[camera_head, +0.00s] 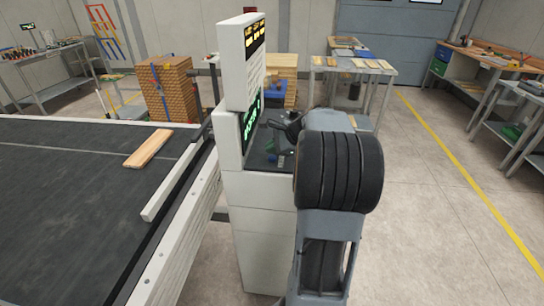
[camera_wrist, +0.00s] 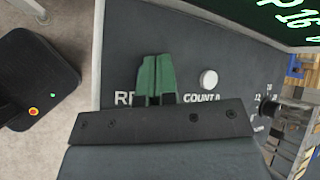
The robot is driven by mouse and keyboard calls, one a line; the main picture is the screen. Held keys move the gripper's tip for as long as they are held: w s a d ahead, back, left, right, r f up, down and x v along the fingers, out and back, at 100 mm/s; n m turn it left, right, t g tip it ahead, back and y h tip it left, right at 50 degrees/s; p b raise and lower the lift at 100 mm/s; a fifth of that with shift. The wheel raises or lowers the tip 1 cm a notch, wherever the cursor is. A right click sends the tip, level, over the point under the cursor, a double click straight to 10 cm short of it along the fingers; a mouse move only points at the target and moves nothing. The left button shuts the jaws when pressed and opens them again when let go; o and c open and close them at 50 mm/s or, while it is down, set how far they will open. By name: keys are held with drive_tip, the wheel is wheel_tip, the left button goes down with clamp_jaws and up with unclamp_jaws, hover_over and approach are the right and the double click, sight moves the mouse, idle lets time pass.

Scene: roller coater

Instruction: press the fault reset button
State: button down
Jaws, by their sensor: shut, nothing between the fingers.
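The machine's control cabinet (camera_head: 258,220) stands in the middle of the head view, with a dark sloping button panel under a green display (camera_head: 250,117). In the wrist view the dark panel (camera_wrist: 125,40) fills the middle. My gripper (camera_wrist: 155,58) is shut and empty, its green fingers together over the panel. They cover part of a label starting "RE", and no button shows at that label; anything behind the fingers is hidden. A round white button (camera_wrist: 208,79) sits to the right, above the label "COUNT 0". I cannot tell whether the fingertips touch the panel.
A green-lit display (camera_wrist: 285,15) overhangs the panel at upper right, and a dial (camera_wrist: 262,107) sits at the panel's right. The dark conveyor (camera_head: 70,190) with a wooden board (camera_head: 148,148) lies left of the cabinet. Open floor (camera_head: 430,200) lies to the right.

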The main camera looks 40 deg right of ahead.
sight(272, 158)
wheel_tip(272, 158, up, 5)
drive_tip(key=p, duration=0.4)
idle(1.1)
